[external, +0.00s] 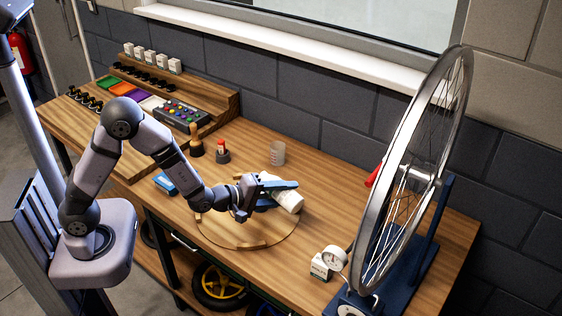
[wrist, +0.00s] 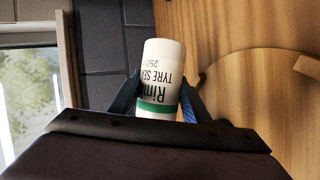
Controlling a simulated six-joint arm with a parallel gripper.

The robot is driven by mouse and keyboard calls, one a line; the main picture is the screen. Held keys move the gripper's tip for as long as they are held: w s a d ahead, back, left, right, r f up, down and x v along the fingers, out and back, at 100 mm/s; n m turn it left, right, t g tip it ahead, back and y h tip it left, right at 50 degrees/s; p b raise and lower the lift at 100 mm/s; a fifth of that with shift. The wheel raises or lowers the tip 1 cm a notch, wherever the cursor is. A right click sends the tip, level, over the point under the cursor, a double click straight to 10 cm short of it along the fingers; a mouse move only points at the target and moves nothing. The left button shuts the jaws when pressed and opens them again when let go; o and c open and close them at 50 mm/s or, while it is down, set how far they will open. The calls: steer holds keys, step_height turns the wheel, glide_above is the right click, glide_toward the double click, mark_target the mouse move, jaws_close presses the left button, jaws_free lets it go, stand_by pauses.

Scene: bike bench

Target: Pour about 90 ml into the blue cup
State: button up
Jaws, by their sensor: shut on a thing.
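My gripper (external: 277,191) has blue fingers and is shut on a white bottle (external: 289,201) with a green band. It holds the bottle tilted well over, above the round wooden board on the bench. In the wrist view the bottle (wrist: 160,62) sits between the fingers, with its label upside down, reading "TYRE SE..." and "250". I cannot make out a blue cup in either view. A clear, colourless cup (external: 278,153) stands upright behind my gripper, apart from it. No stream of liquid shows.
The round board (external: 222,233) lies on the bench. A blue block (external: 164,184) lies to the left. A red-topped holder (external: 222,152) and a wooden-handled tool (external: 195,141) stand behind.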

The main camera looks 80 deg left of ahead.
steer(key=shift+w+d+f+m+p, duration=0.25)
steer(key=shift+m+p, duration=0.15)
steer(key=shift+p, duration=0.3)
steer(key=shift+s+a+f+m+g+y, duration=0.1)
steer(key=shift+f+m+g+y, duration=0.2)
steer(key=shift+f+g+y, duration=0.15)
steer(key=shift+f, duration=0.25)
